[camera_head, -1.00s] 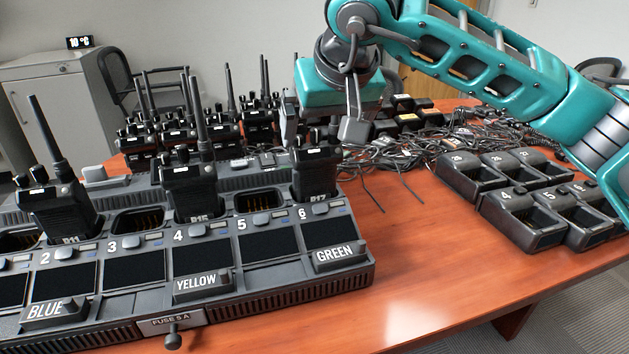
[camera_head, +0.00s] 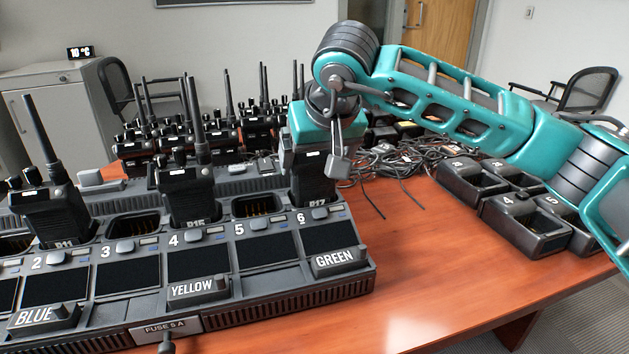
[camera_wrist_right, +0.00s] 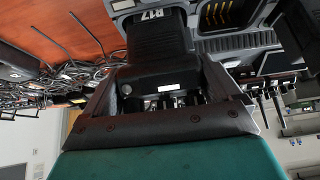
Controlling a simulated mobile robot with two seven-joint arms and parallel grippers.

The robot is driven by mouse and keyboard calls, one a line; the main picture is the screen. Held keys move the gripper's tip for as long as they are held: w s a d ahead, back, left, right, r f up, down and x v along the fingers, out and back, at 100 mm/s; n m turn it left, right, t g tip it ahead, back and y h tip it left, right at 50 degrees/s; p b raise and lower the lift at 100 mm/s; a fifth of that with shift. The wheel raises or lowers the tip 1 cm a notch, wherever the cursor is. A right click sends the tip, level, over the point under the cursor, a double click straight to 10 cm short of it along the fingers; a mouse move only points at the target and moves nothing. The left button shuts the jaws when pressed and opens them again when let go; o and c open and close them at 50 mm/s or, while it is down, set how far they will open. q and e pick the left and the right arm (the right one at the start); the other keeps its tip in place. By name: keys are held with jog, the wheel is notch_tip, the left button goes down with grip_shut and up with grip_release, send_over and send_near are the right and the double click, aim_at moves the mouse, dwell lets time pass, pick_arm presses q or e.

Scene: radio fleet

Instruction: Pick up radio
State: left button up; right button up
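The black radio R17 (camera_head: 313,184) stands upright in slot 6 of the multi-charger (camera_head: 110,310), above the GREEN label. My right gripper (camera_head: 312,157) has come down over the top of this radio. In the right wrist view, its fingers (camera_wrist_right: 160,88) stand apart on both sides of the radio R17 (camera_wrist_right: 158,50); I see no clear grip on it. The gripper hides the radio's top. Radio R15 (camera_head: 187,190) stands in slot 4 and radio R11 (camera_head: 55,210) in slot 2. My left gripper is not in view.
Slots 3 (camera_head: 130,225) and 5 (camera_head: 256,207) are empty. More radios (camera_head: 215,130) stand behind the charger. Tangled cables (camera_head: 400,160) lie behind my right gripper. Single chargers (camera_head: 525,225) stand at the right. The front right table (camera_head: 420,270) is clear.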

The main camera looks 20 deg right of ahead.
jog(key=c, duration=1.2)
jog(key=shift+r, duration=0.1)
jog(key=shift+c, duration=0.3)
jog(key=shift+r, duration=0.15)
